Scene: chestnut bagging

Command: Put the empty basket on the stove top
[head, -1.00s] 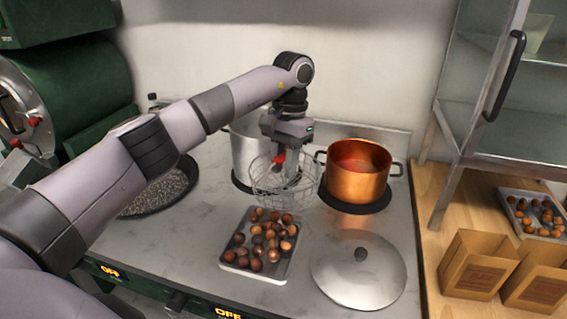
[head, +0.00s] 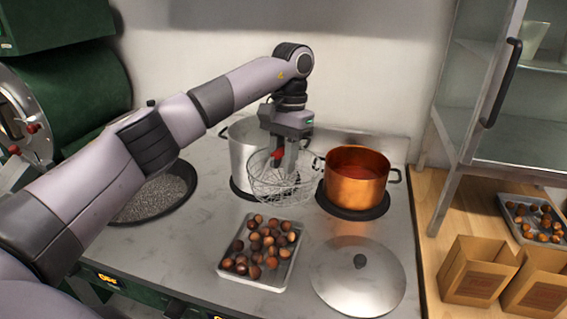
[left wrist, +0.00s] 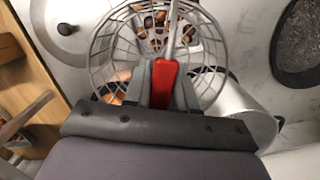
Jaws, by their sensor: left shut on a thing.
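The wire basket (head: 283,190) is empty and upright in the head view, between the steel pot and the copper pot, behind the tray of chestnuts. My left gripper (head: 288,166) points down and is shut on the basket's red handle (head: 278,157). In the left wrist view the basket (left wrist: 112,40) and the red handle (left wrist: 163,82) show at the jaws. The stove top (head: 190,240) is a grey marbled surface under them. I cannot tell whether the basket's bottom touches it. My right gripper is not in view.
A copper pot (head: 355,187) stands right of the basket, and a steel pot (head: 240,150) behind left. A tray (head: 226,277) of chestnuts and a lid (head: 345,290) lie in front. A dark pan (head: 190,172) is at left. Paper bags (head: 470,275) stand right.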

